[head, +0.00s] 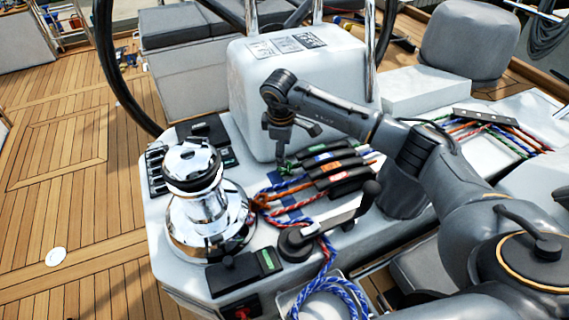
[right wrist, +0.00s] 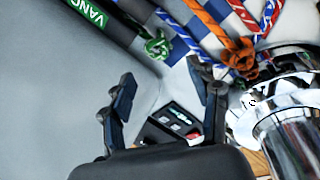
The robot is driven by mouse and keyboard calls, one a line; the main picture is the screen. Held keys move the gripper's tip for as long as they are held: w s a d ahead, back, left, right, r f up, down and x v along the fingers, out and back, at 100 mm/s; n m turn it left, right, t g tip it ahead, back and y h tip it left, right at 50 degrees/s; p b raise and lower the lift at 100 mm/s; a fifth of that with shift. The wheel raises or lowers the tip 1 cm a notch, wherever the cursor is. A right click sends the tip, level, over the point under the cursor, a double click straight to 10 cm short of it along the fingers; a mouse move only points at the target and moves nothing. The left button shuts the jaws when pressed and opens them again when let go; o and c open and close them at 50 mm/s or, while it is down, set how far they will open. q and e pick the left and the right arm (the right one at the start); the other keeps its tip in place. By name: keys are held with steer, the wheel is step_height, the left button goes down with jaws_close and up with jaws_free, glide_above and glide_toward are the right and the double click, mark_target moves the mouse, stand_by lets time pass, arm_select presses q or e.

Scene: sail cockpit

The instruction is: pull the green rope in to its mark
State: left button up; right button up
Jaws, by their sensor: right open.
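The green rope (right wrist: 157,47) shows in the right wrist view as a short knotted piece at the mouth of a black clutch (right wrist: 112,22) labelled VANG in green. In the head view the green rope (head: 287,168) is a small patch beside the row of clutches, partly hidden by my right gripper (head: 282,160). My right gripper is open, with its fingers pointing down just above the rope. In the wrist view its two fingers (right wrist: 165,95) are apart, with nothing between them, and the rope lies beyond their tips. I cannot make out a mark on the rope. My left gripper is not in view.
A chrome winch (head: 205,205) stands left of the clutches. Blue, orange and red ropes (head: 285,188) run from the clutches close by. A black winch handle (head: 340,215) lies in front, and a white console (head: 290,80) rises behind. A rope bin (head: 330,300) is at the front.

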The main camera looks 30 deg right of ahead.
mark_target(290, 168)
steer(key=f, duration=0.3)
steer(key=w+f, duration=0.1)
steer(key=f, duration=0.2)
steer(key=d+f, duration=0.1)
steer(key=f, duration=0.2)
steer(key=shift+w+d+f, duration=0.1)
steer(key=shift+w, duration=0.2)
steer(key=shift+w+f, duration=0.1)
steer(key=shift+f, duration=0.25)
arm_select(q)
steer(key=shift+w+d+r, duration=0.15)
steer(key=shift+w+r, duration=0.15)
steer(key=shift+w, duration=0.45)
arm_select(e)
steer(key=shift+c, duration=0.2)
